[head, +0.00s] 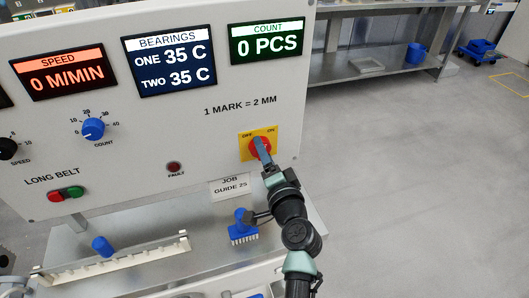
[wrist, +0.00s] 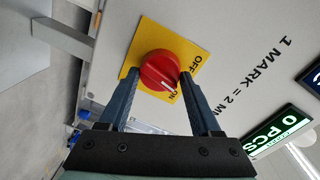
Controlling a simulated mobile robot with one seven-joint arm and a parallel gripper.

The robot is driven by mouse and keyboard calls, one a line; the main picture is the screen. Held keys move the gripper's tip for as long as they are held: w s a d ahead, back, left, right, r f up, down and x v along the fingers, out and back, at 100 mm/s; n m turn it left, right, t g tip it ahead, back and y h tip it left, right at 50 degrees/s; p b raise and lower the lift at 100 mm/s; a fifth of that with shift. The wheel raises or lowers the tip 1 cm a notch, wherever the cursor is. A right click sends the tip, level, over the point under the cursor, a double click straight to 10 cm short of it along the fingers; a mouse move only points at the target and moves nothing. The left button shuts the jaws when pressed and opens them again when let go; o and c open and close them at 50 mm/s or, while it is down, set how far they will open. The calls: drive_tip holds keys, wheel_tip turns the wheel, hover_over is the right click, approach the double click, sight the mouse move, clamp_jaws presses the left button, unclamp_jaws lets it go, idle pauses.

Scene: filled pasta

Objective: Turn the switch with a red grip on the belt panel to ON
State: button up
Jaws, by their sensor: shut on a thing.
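The switch with a red grip (head: 258,147) sits on a yellow plate (head: 246,153) at the lower right of the belt panel. The plate reads OFF at upper left and ON at upper right in the head view. My gripper (head: 264,152) is at the switch and hides part of it there. In the wrist view the red grip (wrist: 158,66) lies between the two fingers of my gripper (wrist: 160,77), which is shut on it. A white mark on the grip shows beside the ON lettering. The OFF lettering is farther up and right.
The panel (head: 150,120) carries a blue count knob (head: 93,128), a dark fault lamp (head: 174,168), and green and red buttons. Below are a job guide card (head: 230,186) and a blue brush (head: 243,226). The speed display reads 0. Open floor lies to the right.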

drive_tip(key=m+p, duration=0.1)
drive_tip(key=m, duration=0.5)
drive_tip(key=shift+d+f+y, duration=0.1)
drive_tip(key=shift+f+y, duration=0.05)
drive_tip(key=shift+y, duration=0.15)
idle(0.4)
drive_tip(key=o, duration=1.4)
drive_tip(key=v, duration=1.3)
drive_tip(key=shift+r, duration=0.25)
drive_tip(key=shift+w, duration=0.1)
